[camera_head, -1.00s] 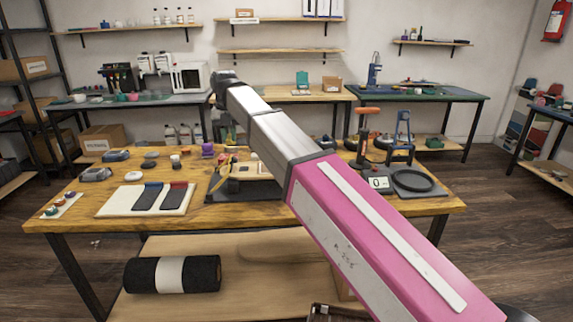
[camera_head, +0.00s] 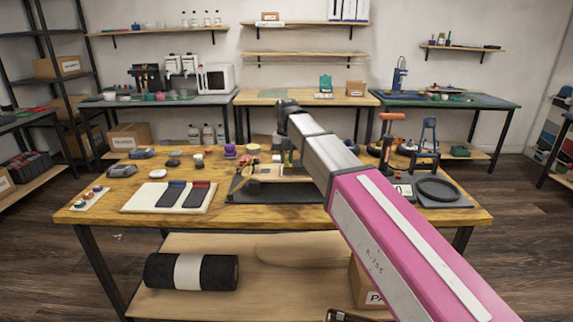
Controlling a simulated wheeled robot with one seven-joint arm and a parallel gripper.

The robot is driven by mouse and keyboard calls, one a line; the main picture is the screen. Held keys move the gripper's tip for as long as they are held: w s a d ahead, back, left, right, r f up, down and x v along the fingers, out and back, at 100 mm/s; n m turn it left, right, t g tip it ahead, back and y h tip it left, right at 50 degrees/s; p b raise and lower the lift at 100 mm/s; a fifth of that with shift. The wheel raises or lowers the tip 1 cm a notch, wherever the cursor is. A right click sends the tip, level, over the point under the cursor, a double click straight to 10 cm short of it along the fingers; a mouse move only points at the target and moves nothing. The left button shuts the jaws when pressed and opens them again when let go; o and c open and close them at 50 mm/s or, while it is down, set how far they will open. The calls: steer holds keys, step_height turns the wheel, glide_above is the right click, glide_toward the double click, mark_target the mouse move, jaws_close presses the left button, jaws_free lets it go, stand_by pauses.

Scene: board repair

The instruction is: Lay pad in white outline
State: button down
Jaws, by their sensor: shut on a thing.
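My arm reaches from the lower right over the wooden table, and its raised joint hides part of what lies behind. My gripper (camera_head: 284,156) hangs small and partly hidden beyond the arm, over the back of the dark mat (camera_head: 262,194). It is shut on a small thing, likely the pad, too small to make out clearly. Below and in front of it a tan work holder (camera_head: 268,175) stands on the mat. The white outline cannot be made out at this size.
A white board (camera_head: 142,196) with two dark strips lies left of the mat. A scale with a round dark plate (camera_head: 437,190) and a blue stand (camera_head: 428,138) are at the right. Small tools and pots line the back. Bare wood (camera_head: 240,219) shows along the front edge.

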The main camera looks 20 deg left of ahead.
steer(key=shift+f, duration=1.2)
steer(key=shift+f, duration=0.1)
steer(key=c, duration=1.1)
jaws_free()
steer(key=shift+o, duration=0.2)
step_height(320, 180, up, 12)
steer(key=shift+f, duration=0.25)
steer(key=shift+r, duration=0.4)
